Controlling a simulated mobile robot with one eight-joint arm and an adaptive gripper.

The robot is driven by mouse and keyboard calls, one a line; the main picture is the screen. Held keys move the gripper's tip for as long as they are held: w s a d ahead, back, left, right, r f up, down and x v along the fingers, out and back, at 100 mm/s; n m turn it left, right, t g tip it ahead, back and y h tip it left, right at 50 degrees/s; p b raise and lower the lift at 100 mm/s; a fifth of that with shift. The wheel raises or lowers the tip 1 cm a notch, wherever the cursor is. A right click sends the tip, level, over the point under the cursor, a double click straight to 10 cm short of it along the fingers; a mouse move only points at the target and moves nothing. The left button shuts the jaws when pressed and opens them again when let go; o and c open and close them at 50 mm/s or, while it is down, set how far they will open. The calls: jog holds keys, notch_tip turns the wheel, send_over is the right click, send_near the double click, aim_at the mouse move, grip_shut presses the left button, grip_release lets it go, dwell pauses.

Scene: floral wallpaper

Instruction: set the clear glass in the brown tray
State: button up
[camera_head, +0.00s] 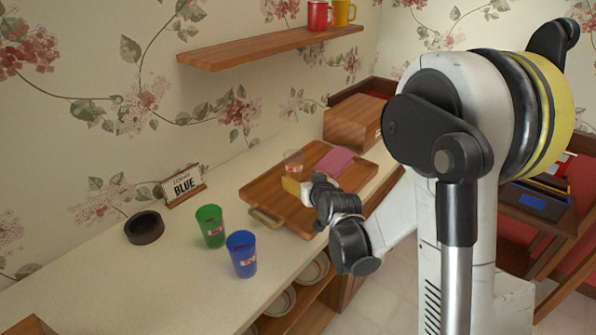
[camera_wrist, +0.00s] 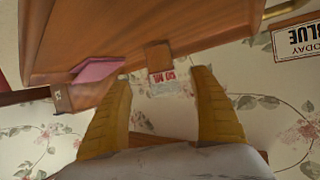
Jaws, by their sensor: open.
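The clear glass (camera_head: 293,161), with a brownish lower part, appears upright on the brown tray (camera_head: 268,193), towards its wall side. In the wrist view the glass (camera_wrist: 160,62), with red lettering, shows between the two yellow fingertips, with gaps on both sides. My gripper (camera_head: 291,185) is open, low over the tray beside the glass, and partly hides the glass's base in the head view. The tray (camera_wrist: 180,30) fills the top of the upside-down wrist view. I cannot tell exactly where the glass's base meets the tray.
A pink napkin (camera_head: 334,162) lies on the tray. A green cup (camera_head: 210,226), a blue cup (camera_head: 241,254), a dark round dish (camera_head: 145,228) and a sign (camera_head: 184,186) stand to the left. A wooden box (camera_head: 352,122) is behind. A shelf (camera_head: 260,47) hangs above.

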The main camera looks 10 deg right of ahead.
jog(key=shift+v, duration=1)
jog(key=s+a+r+g, duration=0.25)
jog(key=s+r, duration=0.45)
jog(key=s, duration=0.4)
jog(key=s+d+g, duration=0.1)
jog(key=s+g, duration=0.3)
jog(key=s, duration=1.5)
jog(key=shift+s+d+h, duration=0.15)
jog(key=shift+d+h, duration=0.15)
jog(key=shift+h, duration=0.1)
